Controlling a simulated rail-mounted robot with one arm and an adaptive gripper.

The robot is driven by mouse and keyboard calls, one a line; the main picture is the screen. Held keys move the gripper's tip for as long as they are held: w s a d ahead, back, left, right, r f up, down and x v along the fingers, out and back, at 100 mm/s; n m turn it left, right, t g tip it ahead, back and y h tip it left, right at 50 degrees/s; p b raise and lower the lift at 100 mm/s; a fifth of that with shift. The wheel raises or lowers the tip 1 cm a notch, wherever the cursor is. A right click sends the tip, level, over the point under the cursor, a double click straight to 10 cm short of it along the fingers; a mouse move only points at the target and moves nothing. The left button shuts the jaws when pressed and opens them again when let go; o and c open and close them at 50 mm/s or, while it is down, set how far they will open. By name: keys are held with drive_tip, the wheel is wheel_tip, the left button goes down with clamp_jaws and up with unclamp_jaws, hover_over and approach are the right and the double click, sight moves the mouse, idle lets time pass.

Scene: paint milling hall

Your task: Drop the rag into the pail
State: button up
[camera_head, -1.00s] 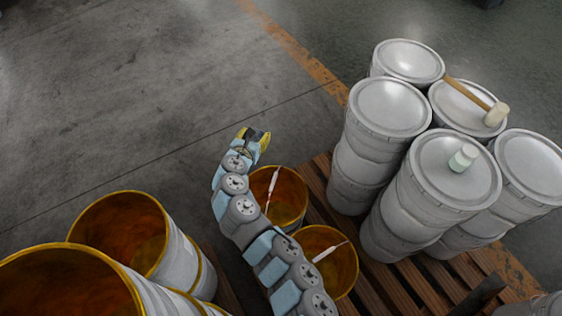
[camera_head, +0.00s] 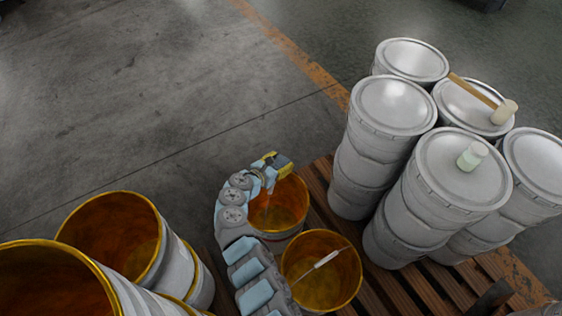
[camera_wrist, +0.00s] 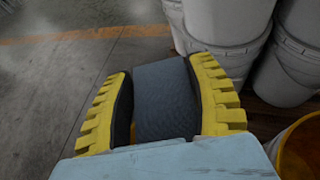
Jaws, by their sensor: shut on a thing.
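My gripper (camera_head: 280,163) is shut on a dark blue-grey rag (camera_wrist: 166,100), which fills the space between the yellow-backed fingers in the wrist view. In the head view the gripper shows over the far rim of an open pail (camera_head: 280,207) with an orange-brown inside. Its height above the rim is hard to judge. A second open pail (camera_head: 319,286) stands just nearer, with a thin white-handled tool (camera_head: 327,259) across it. At the right of the wrist view is a yellow pail rim (camera_wrist: 285,140).
Stacked white lidded buckets (camera_head: 393,105) stand on the wooden pallet (camera_head: 400,285) to the right, with a mallet (camera_head: 503,112) and a small pale jar (camera_head: 471,156) on top. Large open drums (camera_head: 150,255) stand at the lower left.

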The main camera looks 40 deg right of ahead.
wheel_tip(320, 180, down, 5)
drive_tip(key=b, duration=0.4)
drive_tip(key=shift+r, duration=0.2)
drive_tip(key=o, duration=1.1)
drive_tip(key=shift+a, duration=0.1)
drive_tip(key=v, duration=1.2)
